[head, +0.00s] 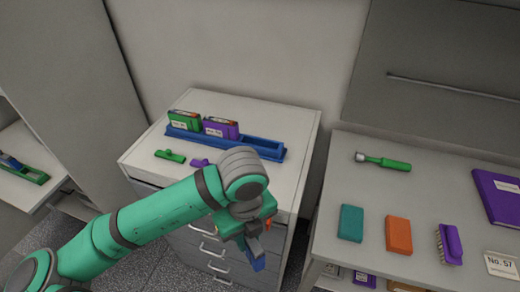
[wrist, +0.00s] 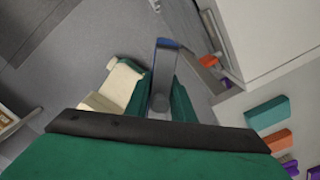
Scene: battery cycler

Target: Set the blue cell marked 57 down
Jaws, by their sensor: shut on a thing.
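My gripper (head: 255,238) is shut on a blue cell (head: 258,263), which hangs below it in front of the drawer cabinet, in the gap towards the right-hand table. In the wrist view the cell (wrist: 166,44) shows as a narrow grey and blue piece pointing away between the fingers. Its number cannot be read and the gripper hides part of it.
A green piece (head: 170,156) and a purple piece (head: 199,163) lie before the rack. The right-hand table (head: 350,180) bears a green-handled tool (head: 385,161), teal block (head: 351,222), orange block (head: 398,235), purple brush (head: 450,244) and purple book (head: 500,194). A green tray (head: 36,178) sits far left.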

